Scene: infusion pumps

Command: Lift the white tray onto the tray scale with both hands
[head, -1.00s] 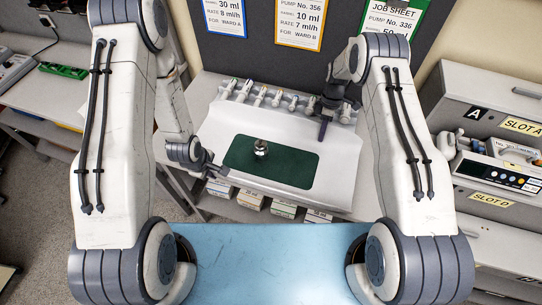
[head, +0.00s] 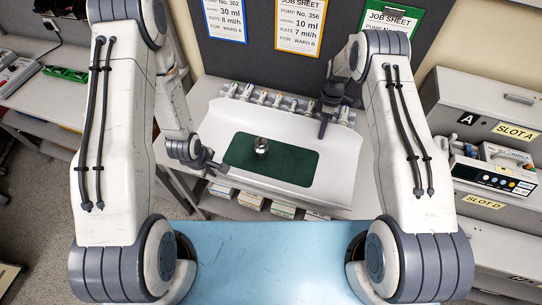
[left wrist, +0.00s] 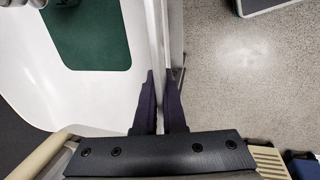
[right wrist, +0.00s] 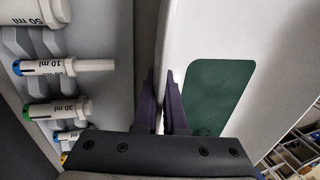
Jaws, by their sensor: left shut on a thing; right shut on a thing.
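The white tray (head: 335,165) is wide with raised sides and fills the middle of the head view. It carries a dark green mat (head: 290,163) with a small shiny metal piece (head: 261,145) on it. My left gripper (head: 213,164) is shut on the tray's left wall, and the left wrist view shows its fingers (left wrist: 161,80) on both sides of that wall. My right gripper (head: 323,128) is shut on the wall at the far right, with its fingers (right wrist: 159,78) around it in the right wrist view. I cannot make out the tray scale.
A row of labelled syringes (head: 262,97) stands behind the tray. Several boxes (head: 283,208) sit on a shelf below its near side. A blue surface (head: 270,255) lies in front of me. A cabinet with a pump (head: 495,177) is at the right.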

